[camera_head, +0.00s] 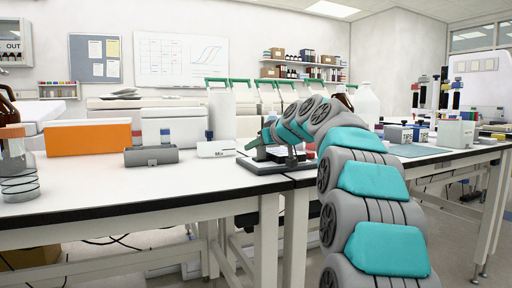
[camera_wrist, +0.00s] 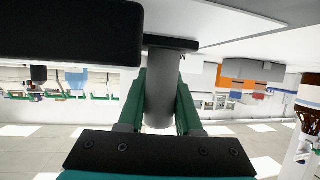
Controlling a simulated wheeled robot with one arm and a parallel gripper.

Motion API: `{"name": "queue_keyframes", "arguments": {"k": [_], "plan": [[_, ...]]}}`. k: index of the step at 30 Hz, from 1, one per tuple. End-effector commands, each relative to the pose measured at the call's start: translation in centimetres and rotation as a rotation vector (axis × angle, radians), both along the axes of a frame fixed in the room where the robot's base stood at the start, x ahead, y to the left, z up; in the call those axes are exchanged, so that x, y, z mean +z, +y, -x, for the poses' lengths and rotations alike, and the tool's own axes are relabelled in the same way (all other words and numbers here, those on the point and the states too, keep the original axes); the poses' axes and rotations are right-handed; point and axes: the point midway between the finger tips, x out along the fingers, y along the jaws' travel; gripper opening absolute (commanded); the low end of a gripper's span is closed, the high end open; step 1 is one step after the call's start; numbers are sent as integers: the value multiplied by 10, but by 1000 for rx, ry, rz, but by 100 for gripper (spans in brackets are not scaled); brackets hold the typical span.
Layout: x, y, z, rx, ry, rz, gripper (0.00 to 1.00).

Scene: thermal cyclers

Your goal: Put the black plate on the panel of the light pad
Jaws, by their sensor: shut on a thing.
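My gripper (camera_head: 266,148) with green fingers is low over the bench near its front edge. A flat dark-rimmed pad (camera_head: 255,167), apparently the light pad, lies on the bench beneath my gripper. My gripper and arm hide part of it. I cannot tell whether the plate touches its panel. A large black shape fills the upper left of the wrist view, too close to identify.
A grey open holder (camera_head: 151,155) and a white box marked "Mix" (camera_head: 215,149) stand to the left. An orange box (camera_head: 87,137) is farther left. Bottles and racks stand behind my gripper. The bench front (camera_head: 130,190) is clear.

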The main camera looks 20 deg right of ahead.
Motion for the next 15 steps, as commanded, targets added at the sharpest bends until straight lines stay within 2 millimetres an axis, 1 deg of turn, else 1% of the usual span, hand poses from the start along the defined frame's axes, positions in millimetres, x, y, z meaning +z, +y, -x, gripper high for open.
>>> {"name": "queue_keyframes", "arguments": {"k": [5, 8, 9, 15], "plan": [[0, 0, 0, 0, 0, 0, 0], [-3, 0, 0, 1, 0, 0, 0], [-3, 0, 0, 1, 0, 0, 36], [-2, 0, 0, 1, 0, 0, 58]]}}
